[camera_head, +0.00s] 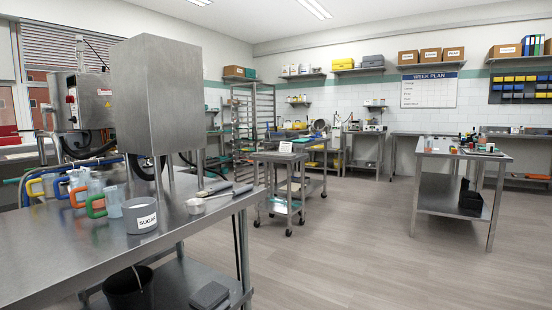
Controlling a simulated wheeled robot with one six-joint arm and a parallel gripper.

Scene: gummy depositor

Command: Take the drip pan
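I cannot pick out a drip pan with certainty in this view. A tall steel box-shaped machine (156,95) stands on legs on the steel table (60,255) at the left. A second steel machine (88,103) with a red button stands behind it. A flat dark grey item (209,297) lies on the table's lower shelf; I cannot tell what it is. My gripper is not in view.
A black bucket (128,290) is below. A wheeled cart (281,168) and a right table (455,158) stand farther back. The floor (350,250) between is clear.

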